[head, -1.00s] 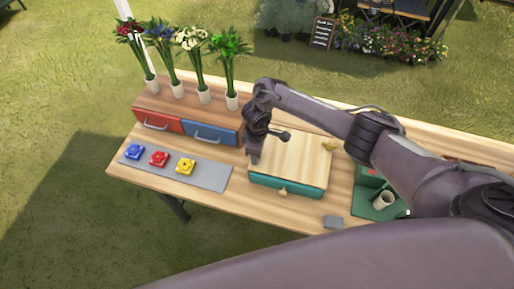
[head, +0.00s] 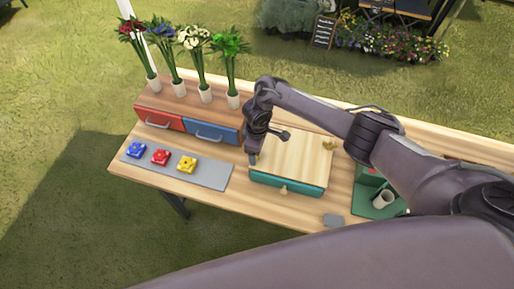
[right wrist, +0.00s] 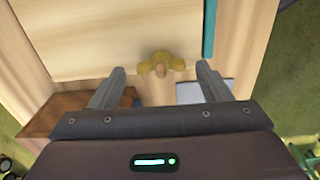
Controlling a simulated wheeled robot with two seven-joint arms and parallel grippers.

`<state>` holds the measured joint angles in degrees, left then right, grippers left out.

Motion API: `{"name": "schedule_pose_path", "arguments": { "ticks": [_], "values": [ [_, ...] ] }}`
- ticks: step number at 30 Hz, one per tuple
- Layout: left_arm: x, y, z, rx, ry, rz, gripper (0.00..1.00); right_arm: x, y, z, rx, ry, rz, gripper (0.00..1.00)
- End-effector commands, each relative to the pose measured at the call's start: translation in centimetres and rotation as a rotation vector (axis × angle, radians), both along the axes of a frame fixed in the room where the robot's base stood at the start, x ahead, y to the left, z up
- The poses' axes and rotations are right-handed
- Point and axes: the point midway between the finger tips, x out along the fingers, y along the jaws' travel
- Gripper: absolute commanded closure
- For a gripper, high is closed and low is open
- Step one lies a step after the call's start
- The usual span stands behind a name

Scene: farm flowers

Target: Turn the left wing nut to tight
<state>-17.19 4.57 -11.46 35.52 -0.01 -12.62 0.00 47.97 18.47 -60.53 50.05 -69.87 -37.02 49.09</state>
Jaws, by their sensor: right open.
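A box with a light wooden lid (head: 295,155) and a teal front (head: 290,187) stands on the table. My right gripper (head: 252,161) points down over the lid's left edge. In the right wrist view, a brass-yellow wing nut (right wrist: 160,64) shows by the lid's edge, just beyond the gap between the open fingers (right wrist: 161,80) of this gripper; neither finger is seen touching it. The head view hides this nut behind the gripper. Another wing nut (head: 328,144) sits at the lid's right side. My left gripper is out of view.
Red and blue drawers (head: 185,125) with flower vases on top stand to the left. A grey mat (head: 215,180) bears blue, red and yellow blocks. A green stand with a white cup (head: 384,198) is at the right. A small grey block (head: 333,220) lies in front.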

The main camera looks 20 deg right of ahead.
Motion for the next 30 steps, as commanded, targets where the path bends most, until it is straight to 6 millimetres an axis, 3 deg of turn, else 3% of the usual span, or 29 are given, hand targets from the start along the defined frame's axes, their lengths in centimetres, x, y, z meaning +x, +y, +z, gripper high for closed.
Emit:
{"name": "schedule_pose_path", "arguments": {
  "ticks": [8, 15, 19, 30],
  "values": [
    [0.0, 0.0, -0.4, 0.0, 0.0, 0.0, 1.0, 0.0, 0.0, 1.1, 0.001, 0.001, 0.002, 0.29],
    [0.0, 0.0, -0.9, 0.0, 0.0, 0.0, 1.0, 0.0, 0.0, 5.3, 0.0, -0.002, 0.002, 0.29],
    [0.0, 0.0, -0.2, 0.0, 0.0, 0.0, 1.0, 0.1, 0.0, 7.2, -0.003, -0.004, 0.003, 0.29],
    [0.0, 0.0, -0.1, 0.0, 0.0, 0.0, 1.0, 0.0, 0.0, 7.8, -0.001, 0.001, 0.0, 0.29]
  ]
}}
